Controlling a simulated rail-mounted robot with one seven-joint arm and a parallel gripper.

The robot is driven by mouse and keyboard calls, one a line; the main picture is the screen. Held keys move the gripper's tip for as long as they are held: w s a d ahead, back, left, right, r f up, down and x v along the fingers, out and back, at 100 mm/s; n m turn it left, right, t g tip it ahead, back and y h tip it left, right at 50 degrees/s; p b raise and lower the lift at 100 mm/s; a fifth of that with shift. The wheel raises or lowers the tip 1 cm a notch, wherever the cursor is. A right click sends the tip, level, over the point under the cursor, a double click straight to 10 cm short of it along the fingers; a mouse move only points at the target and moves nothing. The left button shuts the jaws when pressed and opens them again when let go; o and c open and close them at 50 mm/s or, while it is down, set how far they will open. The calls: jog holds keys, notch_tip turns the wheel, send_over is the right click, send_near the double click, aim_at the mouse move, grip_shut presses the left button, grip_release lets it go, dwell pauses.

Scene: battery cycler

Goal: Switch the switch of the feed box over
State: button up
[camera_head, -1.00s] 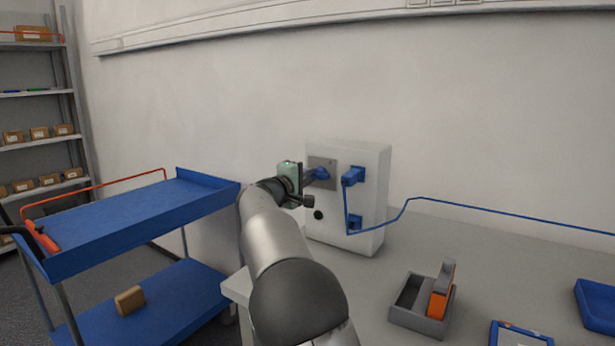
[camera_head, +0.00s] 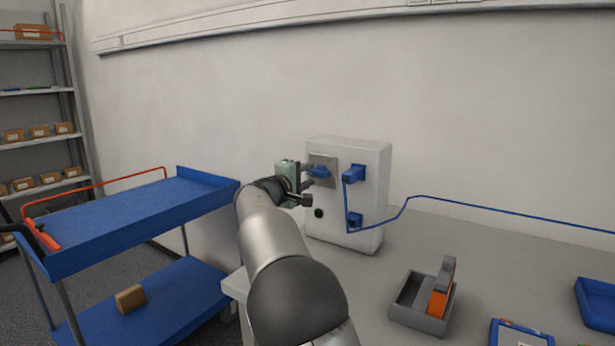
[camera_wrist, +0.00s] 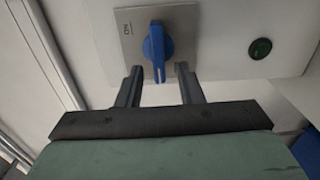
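The feed box (camera_head: 346,225) is a white box standing on the grey table against the wall. Its blue rotary switch (camera_head: 319,171) sits on a grey plate (camera_head: 331,161). In the wrist view the blue switch (camera_wrist: 157,48) points along the gripper's direction, and the plate (camera_wrist: 183,20) carries a marking, seemingly "ON", beside the knob. My gripper (camera_wrist: 158,72) is open, with one finger on each side of the knob's near end and a gap to each side. In the head view my gripper (camera_head: 307,176) is just left of the plate.
A round dark green button (camera_wrist: 260,48) is on the box face. Blue plugs (camera_head: 353,175) and a blue cable (camera_head: 480,206) are on the box's right. A grey holder (camera_head: 408,317) with an orange-grey tool stands on the table. A blue cart (camera_head: 130,217) is at left.

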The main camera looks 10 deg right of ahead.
jog(key=b+v, duration=0.1)
jog(key=v, duration=1.5)
jog(key=shift+s+a+b, duration=0.2)
jog(key=shift+a+b, duration=0.05)
jog(key=shift+b, duration=0.05)
jog(key=s+d+f+m+g+y+p, duration=0.2)
jog(key=s+d+f+g+p, duration=0.2)
jog(key=s+d, duration=0.35)
jog(key=s+d+f+m+g+y+p, duration=0.2)
jog(key=s+d+f+g+p, duration=0.25)
jog(key=s+d, duration=0.3)
jog(key=s+a+f+m+g+y+p, duration=0.1)
jog(key=s+f+m+g+y+p, duration=0.1)
jog(key=s, duration=1)
jog(key=s+a+f+m+g+y+p, duration=0.1)
jog(key=s+y+p, duration=0.4)
jog(key=s, duration=0.7)
jog(key=shift+a+f+m+g+y, duration=0.2)
jog(key=shift+f+m+g+y, duration=0.3)
jog(key=shift+f+m+g, duration=0.55)
jog(key=shift+r, duration=0.2)
